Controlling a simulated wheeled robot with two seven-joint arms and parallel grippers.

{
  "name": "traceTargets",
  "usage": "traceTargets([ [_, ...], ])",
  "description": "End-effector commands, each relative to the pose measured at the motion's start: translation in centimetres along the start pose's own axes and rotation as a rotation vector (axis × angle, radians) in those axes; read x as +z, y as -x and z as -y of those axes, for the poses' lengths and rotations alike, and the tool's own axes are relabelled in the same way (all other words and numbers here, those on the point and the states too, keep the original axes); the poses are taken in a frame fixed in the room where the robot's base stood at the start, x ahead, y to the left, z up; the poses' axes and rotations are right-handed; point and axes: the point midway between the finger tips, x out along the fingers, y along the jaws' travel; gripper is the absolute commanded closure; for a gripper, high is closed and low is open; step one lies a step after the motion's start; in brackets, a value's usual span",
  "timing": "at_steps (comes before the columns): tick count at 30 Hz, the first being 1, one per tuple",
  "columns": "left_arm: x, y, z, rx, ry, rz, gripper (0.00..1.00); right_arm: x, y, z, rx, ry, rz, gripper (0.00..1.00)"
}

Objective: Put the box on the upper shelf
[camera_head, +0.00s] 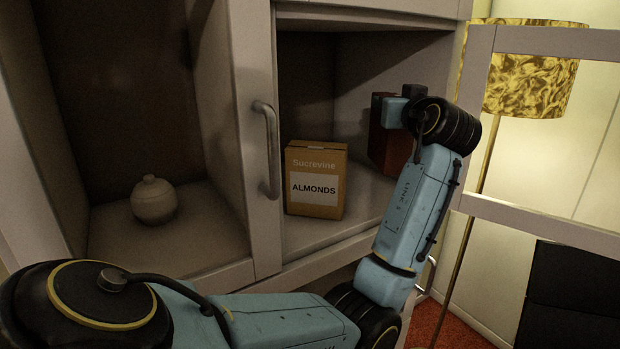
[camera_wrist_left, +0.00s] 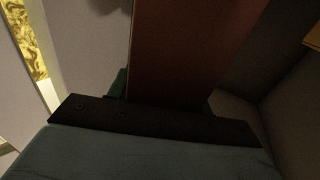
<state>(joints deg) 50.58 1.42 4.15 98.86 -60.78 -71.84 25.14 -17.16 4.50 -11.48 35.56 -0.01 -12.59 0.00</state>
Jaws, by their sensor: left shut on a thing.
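A dark red-brown box (camera_head: 388,140) stands upright or is held upright in the right-hand compartment of the cabinet, near its right side. My left gripper (camera_head: 400,110) reaches in from the front right and is shut on this box. In the left wrist view the box (camera_wrist_left: 195,50) rises from between the jaws and fills the middle. My arm hides part of the box in the head view, and I cannot tell whether its base touches the shelf. My right gripper is in neither view.
A tan almonds box (camera_head: 315,180) stands on the same shelf to the left. A round pale jar (camera_head: 154,199) sits in the left compartment. A handled cabinet door panel (camera_head: 252,130) stands between them. An open framed door (camera_head: 545,215) and floor lamp (camera_head: 520,70) are at right.

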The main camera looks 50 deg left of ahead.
Motion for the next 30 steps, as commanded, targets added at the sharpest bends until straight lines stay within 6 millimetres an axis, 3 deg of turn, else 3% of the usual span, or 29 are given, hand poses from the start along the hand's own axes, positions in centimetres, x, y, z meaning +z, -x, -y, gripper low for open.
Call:
traceTargets([
  [3,-1.4,-1.7,1.7,-0.031,0.002,-0.004,1.0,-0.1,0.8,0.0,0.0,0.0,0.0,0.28],
  [8,-1.1,-2.6,2.7,-0.049,-0.002,-0.002,1.0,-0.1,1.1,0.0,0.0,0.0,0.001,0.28],
  [15,3.2,-2.7,2.8,-0.051,-0.006,-0.002,1.0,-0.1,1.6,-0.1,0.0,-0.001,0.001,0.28],
  [30,8.3,-2.7,2.8,-0.049,-0.001,-0.005,1.0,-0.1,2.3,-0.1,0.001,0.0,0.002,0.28],
])
